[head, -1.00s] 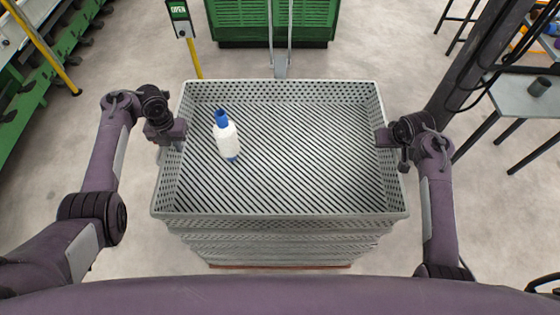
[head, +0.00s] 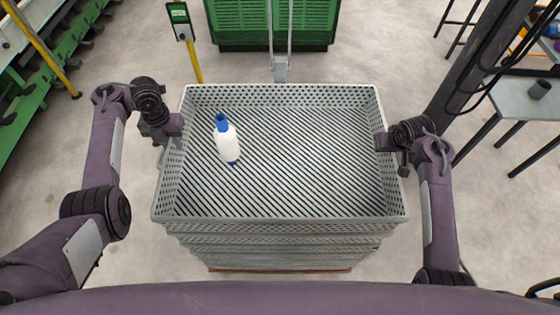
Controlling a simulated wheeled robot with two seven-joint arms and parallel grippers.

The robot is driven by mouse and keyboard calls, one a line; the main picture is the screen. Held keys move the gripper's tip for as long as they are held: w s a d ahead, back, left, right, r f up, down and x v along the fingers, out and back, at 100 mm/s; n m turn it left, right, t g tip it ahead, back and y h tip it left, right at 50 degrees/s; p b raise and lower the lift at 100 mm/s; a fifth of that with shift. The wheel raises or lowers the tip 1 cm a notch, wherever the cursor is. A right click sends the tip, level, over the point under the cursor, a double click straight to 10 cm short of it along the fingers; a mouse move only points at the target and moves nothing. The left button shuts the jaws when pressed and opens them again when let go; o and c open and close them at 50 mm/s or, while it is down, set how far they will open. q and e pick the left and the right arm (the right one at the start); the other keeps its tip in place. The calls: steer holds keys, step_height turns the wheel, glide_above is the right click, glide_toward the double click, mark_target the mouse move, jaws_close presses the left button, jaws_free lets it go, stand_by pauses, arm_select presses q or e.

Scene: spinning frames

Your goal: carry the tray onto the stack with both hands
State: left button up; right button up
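The grey perforated tray (head: 280,217) is level in the middle of the head view, above the stack (head: 280,248) of similar grey trays. I see no clear gap between them. A white bottle with a blue cap (head: 226,142) stands in the tray's left part, leaning slightly in view. My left gripper (head: 178,130) is at the left wall, towards the far corner. My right gripper (head: 383,141) is at the right wall, near its middle. The fingertips of both are hidden or too small to tell whether they grip the walls.
A green crate (head: 235,28) and a metal handle post (head: 280,70) stand behind the stack. A green-topped yellow post (head: 188,35) is at the back left. A dark pillar (head: 465,80) and a grey table (head: 525,97) are on the right. Floor is bare on both sides.

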arm_select(q)
step_height(320, 180, up, 6)
steer(key=shift+w+d+f, duration=0.1)
steer(key=shift+f, duration=0.05)
steer(key=shift+r, duration=1.2)
arm_select(e)
steer(key=shift+r, duration=0.4)
steer(key=v, duration=1.1)
steer(key=shift+s+r, duration=0.1)
